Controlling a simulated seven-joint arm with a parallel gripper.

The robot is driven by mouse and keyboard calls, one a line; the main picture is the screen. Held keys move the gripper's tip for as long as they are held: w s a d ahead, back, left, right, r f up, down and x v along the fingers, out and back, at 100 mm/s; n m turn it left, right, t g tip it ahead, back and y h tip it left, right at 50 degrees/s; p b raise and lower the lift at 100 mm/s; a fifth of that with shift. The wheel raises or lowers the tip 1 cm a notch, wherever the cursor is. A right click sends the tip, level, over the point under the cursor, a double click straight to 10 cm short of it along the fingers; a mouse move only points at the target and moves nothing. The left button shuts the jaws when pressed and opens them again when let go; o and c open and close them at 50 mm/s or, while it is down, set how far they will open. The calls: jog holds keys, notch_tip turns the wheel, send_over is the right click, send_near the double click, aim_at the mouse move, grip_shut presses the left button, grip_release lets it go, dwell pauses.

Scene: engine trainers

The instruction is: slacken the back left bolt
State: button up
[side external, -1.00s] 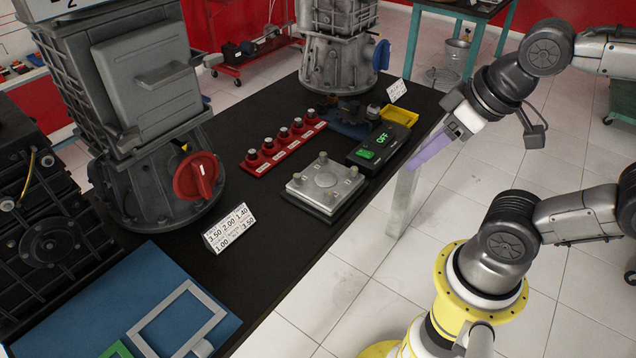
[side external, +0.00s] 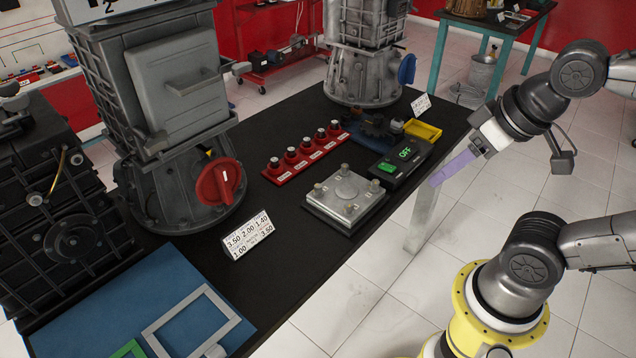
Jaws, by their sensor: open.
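A square grey metal plate (side external: 345,192) with a round raised middle and a bolt near each corner lies on the black table. The bolts stand upright; one is at the far corner (side external: 344,169), one at the left (side external: 319,187), one at the right (side external: 378,187) and one at the near corner (side external: 350,209). The small labels by them are too small to read. My gripper (side external: 452,168), with pale purple fingers, is beyond the table's right edge, right of the plate and apart from it. It is open and holds nothing visible.
A black box with a green button and an OFF display (side external: 402,160) stands between the plate and my gripper. A red strip with several knobs (side external: 304,155), a yellow tray (side external: 423,131) and a number card (side external: 248,234) are nearby. Large engine housings (side external: 180,120) stand at the left.

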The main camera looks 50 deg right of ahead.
jog(key=w+r+m, duration=0.6)
jog(key=m, duration=0.1)
jog(key=m+g, duration=0.6)
jog(key=m, duration=0.4)
send_over(318, 186)
notch_tip(318, 186, down, 17)
notch_tip(318, 186, down, 13)
jog(key=shift+d+r, duration=0.1)
jog(key=shift+r, duration=0.05)
grip_shut()
